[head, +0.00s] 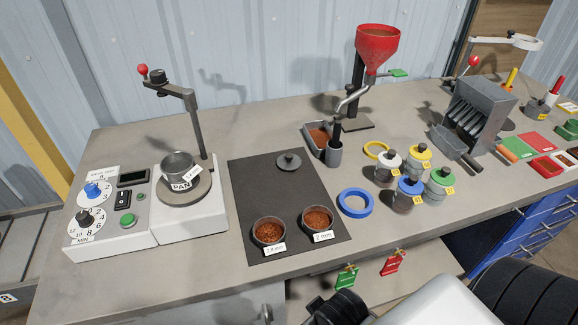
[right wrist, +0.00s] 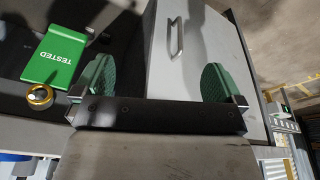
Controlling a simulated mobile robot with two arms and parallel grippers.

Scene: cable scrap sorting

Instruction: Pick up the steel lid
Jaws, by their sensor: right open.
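The steel lid (head: 289,161), a small grey disc with a dark knob, lies on the upper part of the dark mat (head: 290,195). Nothing covers it. In the right wrist view my right gripper (right wrist: 158,82) is open with its green pads wide apart. Nothing is between the pads; a pale drawer or cabinet front with a handle (right wrist: 176,38) shows beyond them. The gripper is low by the bench front, away from the lid. The lid does not show in the right wrist view. My left gripper is not in view.
Two labelled bowls of copper-coloured granules (head: 269,231) (head: 317,218) stand at the mat's front. A steel pan (head: 178,165) sits on the left device. A blue ring (head: 355,202) and several capped jars (head: 440,182) stand right of the mat.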

